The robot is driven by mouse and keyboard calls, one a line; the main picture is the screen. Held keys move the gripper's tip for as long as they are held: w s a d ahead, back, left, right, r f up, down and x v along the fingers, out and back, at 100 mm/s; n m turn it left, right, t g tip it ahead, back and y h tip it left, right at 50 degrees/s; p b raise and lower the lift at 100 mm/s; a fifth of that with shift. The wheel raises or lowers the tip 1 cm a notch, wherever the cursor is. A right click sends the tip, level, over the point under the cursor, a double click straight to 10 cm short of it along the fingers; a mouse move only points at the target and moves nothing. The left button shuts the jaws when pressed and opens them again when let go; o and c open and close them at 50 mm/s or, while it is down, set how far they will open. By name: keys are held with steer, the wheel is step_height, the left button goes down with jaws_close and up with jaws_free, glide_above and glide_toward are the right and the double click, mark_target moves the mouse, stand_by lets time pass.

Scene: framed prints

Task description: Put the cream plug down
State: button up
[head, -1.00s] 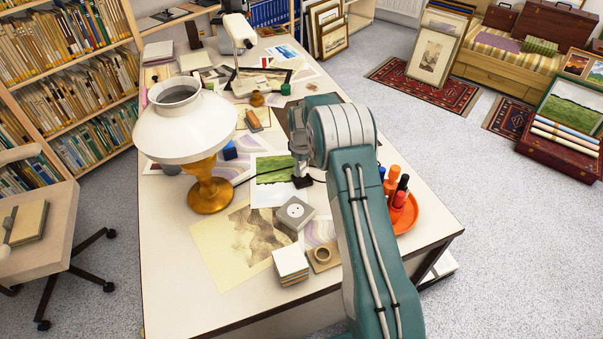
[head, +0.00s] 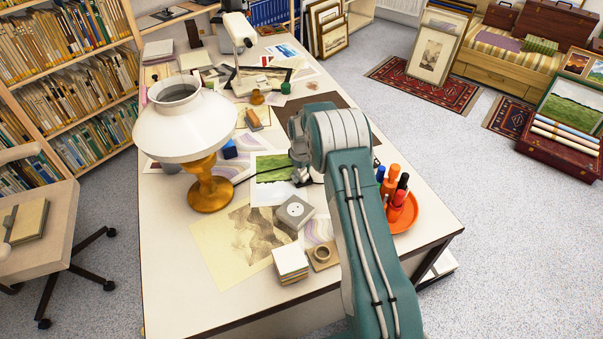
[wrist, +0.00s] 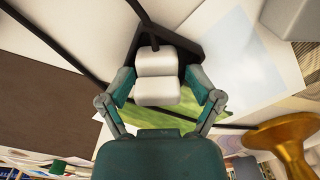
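The cream plug (wrist: 157,91) is a pale, rounded two-part block between the fingers of my gripper (wrist: 158,78) in the wrist view. A black cord runs from its far end. The fingers sit close on both sides of it and look shut on it. A green landscape print (wrist: 215,112) lies below. I cannot tell whether the plug touches the surface.
A brass lamp (head: 210,190) stands left. An orange tray (head: 409,217) of bottles is right. Prints and cord crowd the middle; the front left is clear.

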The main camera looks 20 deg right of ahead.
steer(key=s+a+r+m+t, duration=0.1)
steer(key=s+r, duration=0.3)
steer(key=r, duration=0.9)
steer(key=s+a+r+m, duration=0.1)
steer(key=s+r, duration=0.2)
steer(key=r, duration=1)
steer(key=s+a+r+m+t, duration=0.15)
steer(key=s+r, duration=0.35)
steer(key=s, duration=0.5)
steer(key=s+a+r+m+t, duration=0.1)
steer(key=s+a+r+t, duration=0.1)
steer(key=s+r, duration=0.6)
steer(key=s+f+m, duration=0.1)
steer(key=s+f, duration=0.1)
steer(key=s, duration=0.5)
steer(key=s+f+m+t, duration=0.1)
steer(key=s+f, duration=0.2)
steer(key=s, duration=0.4)
steer(key=shift+s+a, duration=0.15)
steer(key=shift+a, duration=0.05)
